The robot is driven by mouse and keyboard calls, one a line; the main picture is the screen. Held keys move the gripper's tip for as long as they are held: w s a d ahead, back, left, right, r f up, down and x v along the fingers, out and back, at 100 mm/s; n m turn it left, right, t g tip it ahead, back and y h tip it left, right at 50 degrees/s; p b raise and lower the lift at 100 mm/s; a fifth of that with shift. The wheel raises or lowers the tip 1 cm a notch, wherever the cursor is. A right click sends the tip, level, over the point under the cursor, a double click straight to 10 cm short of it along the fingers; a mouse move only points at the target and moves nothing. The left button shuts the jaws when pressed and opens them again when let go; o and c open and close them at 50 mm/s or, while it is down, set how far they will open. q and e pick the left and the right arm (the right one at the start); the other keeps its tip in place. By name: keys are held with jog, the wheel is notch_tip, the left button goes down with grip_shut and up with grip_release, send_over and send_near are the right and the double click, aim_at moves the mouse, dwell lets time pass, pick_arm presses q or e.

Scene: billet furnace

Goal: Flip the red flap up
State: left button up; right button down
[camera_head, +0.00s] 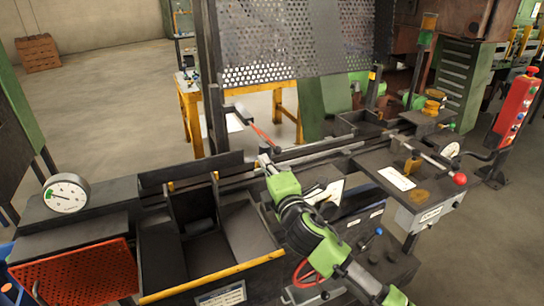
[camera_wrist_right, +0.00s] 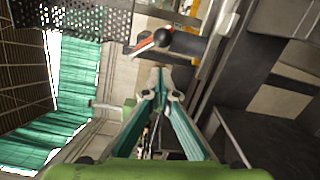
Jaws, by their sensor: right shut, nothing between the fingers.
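A narrow red flap (camera_head: 259,133) with a pale edge slants down to a dark rounded knob (camera_head: 277,149) behind the machine's rail. In the right wrist view the red flap (camera_wrist_right: 146,43) and the dark knob (camera_wrist_right: 184,42) lie just past my fingertips. My right gripper (camera_head: 264,160) reaches up from the lower right, its tips just short of the flap and knob. In the right wrist view the gripper (camera_wrist_right: 163,88) is shut with nothing in it, and a gap shows between its tips and the knob. My left gripper is not in view.
A perforated guard (camera_head: 290,42) hangs above the flap. A dark open tray (camera_head: 215,280) and a red perforated panel (camera_head: 80,275) are at the lower left. A dial gauge (camera_head: 66,194) stands at the left. A red-knobbed lever (camera_head: 459,180) is at the right.

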aim_at(277, 148)
jog(key=shift+w+d+r, duration=0.1)
jog(key=shift+w+d, duration=0.15)
jog(key=shift+d, duration=0.25)
jog(key=shift+w+d+r, duration=0.1)
jog(key=shift+w+d, duration=0.15)
jog(key=shift+d, duration=0.25)
jog(key=shift+w+d+r+n+p, duration=0.15)
jog(key=shift+d+n+p, duration=0.1)
jog(key=shift+n+p, duration=0.4)
jog(key=n, duration=0.2)
jog(key=d+n+p, duration=0.1)
jog(key=n, duration=0.1)
jog(key=r+n+p, duration=0.1)
jog(key=n, duration=0.1)
jog(key=shift+w+d+y, duration=0.3)
jog(key=shift+w, duration=0.05)
jog(key=n, duration=0.2)
jog(key=r+n+p, duration=0.1)
jog(key=n, duration=0.1)
jog(key=d+n+p, duration=0.1)
jog(key=n, duration=0.1)
jog(key=shift+w+r, duration=0.2)
jog(key=shift+r, duration=0.2)
jog(key=shift+p, duration=0.35)
